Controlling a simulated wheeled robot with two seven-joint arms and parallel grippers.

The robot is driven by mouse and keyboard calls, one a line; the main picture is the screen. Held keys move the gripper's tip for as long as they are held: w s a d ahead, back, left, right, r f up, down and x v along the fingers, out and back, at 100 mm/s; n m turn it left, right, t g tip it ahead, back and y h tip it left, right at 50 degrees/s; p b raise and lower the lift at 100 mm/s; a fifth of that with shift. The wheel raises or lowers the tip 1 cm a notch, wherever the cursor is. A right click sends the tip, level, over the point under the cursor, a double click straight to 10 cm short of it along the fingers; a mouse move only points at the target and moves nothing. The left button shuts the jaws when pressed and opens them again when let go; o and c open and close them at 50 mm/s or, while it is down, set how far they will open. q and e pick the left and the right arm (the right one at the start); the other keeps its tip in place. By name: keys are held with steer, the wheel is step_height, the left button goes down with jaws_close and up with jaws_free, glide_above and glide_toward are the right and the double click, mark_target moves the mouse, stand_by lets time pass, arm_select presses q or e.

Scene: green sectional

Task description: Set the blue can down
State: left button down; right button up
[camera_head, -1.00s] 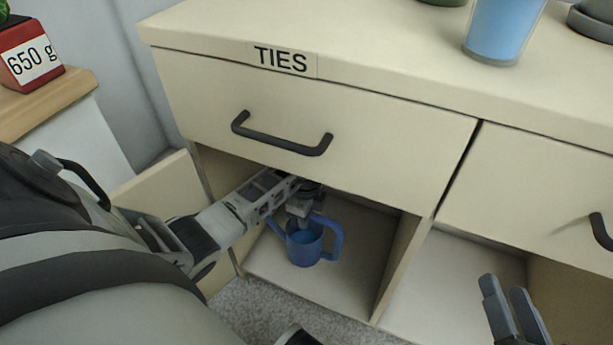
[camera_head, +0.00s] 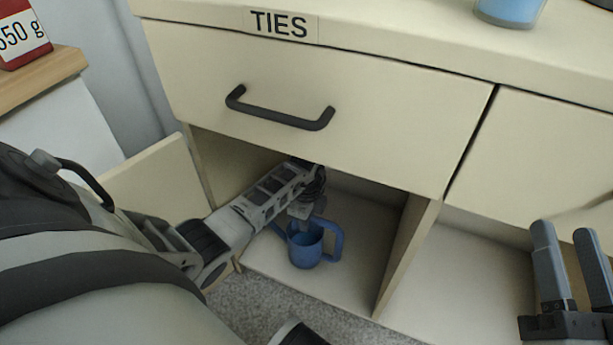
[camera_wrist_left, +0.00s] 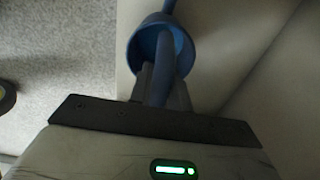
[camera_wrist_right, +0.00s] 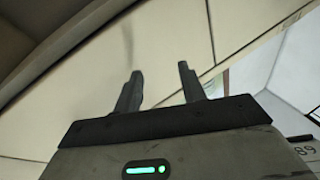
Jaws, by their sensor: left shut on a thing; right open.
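The blue can (camera_head: 305,250) has a handle on its right and a projecting part on its left, and stands roughly upright inside the open compartment below the TIES drawer. My left gripper (camera_head: 302,212) reaches in from the left and is shut on the can. In the left wrist view the can (camera_wrist_left: 140,45) shows its open top, with a blue handle-like part between the fingers (camera_wrist_left: 163,85). I cannot tell whether its base touches the compartment floor (camera_head: 345,285). My right gripper (camera_head: 564,232) is open and empty at the right; its fingers also show in the right wrist view (camera_wrist_right: 160,72).
The TIES drawer (camera_head: 200,65) with its dark handle (camera_head: 280,118) is shut above my left forearm. An open door panel (camera_head: 155,185) is left of the compartment, and a divider (camera_head: 408,250) is on its right. A blue cup (camera_head: 510,10) stands on the cabinet top.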

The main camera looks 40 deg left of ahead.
arm_select(q)
steer(key=shift+w+f, duration=0.1)
steer(key=shift+f, duration=0.1)
steer(key=c, duration=1.3)
jaws_free()
steer(key=shift+f, duration=0.1)
arm_select(e)
steer(key=shift+r+n+y, duration=0.3)
steer(key=shift+r, duration=0.05)
arm_select(q)
steer(key=shift+r, duration=0.4)
step_height(320, 180, up, 7)
steer(key=p, duration=0.4)
steer(key=shift+f, duration=0.15)
steer(key=shift+r, duration=0.45)
arm_select(e)
step_height(320, 180, down, 6)
steer(key=s+m+g+h, duration=0.2)
steer(key=m+g, duration=0.1)
steer(key=shift+s+a+g, duration=0.15)
steer(key=shift+a+g, duration=0.15)
steer(key=shift+r, duration=0.1)
